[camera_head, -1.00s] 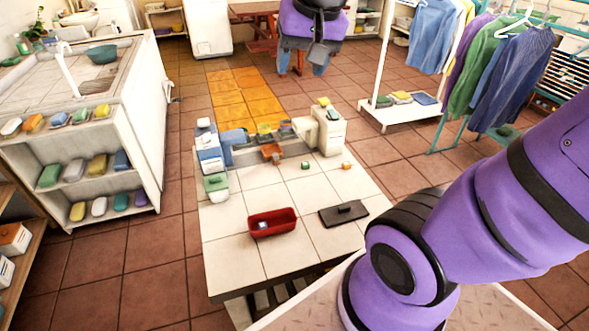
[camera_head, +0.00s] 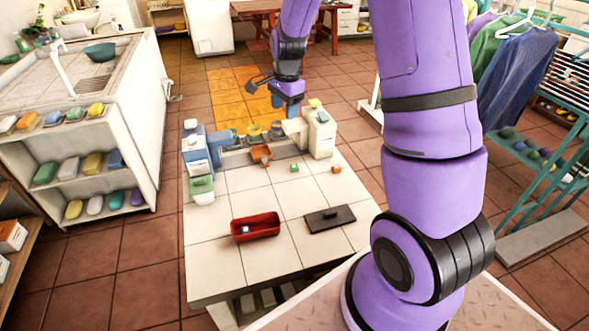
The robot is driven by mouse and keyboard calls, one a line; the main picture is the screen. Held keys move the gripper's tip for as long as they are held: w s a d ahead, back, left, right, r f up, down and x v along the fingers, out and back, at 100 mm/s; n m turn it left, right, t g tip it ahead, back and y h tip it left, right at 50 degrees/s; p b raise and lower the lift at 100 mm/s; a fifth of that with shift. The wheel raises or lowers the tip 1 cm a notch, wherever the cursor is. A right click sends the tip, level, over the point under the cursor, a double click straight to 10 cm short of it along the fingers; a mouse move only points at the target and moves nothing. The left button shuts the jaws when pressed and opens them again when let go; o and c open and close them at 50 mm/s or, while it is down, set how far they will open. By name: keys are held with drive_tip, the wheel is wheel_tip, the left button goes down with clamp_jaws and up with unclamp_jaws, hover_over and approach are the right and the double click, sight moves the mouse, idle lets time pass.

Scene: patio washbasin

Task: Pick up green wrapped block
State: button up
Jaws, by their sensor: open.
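A small green block (camera_head: 294,167), which looks like the green wrapped block, sits on the white tiled table (camera_head: 215,240) right of its middle, toward the back. Its wrapping is too small to make out. My gripper (camera_head: 290,102) hangs in the air over the far end of the table, above and beyond the green block in the picture. It is open, pointing down, and apart from the block. I see nothing held in it, though its fingers are small and partly dark.
A small orange block (camera_head: 336,169) lies right of the green one. A red tray (camera_head: 255,227) holding a small pale block and a dark flat plate (camera_head: 330,218) are nearer. Bottles and boxes (camera_head: 200,160) stand at the back left, a white container (camera_head: 319,135) at the back right.

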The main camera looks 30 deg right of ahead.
sight(294, 166)
drive_tip(key=w+d+f+m, duration=0.1)
drive_tip(key=f, duration=0.7)
drive_tip(key=w+d+f+m, duration=0.1)
drive_tip(key=d+f+m, duration=0.1)
drive_tip(key=f, duration=0.7)
drive_tip(key=w+d+f+m+g, duration=0.1)
drive_tip(key=d+f+m, duration=0.1)
drive_tip(key=f, duration=0.7)
drive_tip(key=shift+f, duration=0.25)
drive_tip(key=c, duration=1)
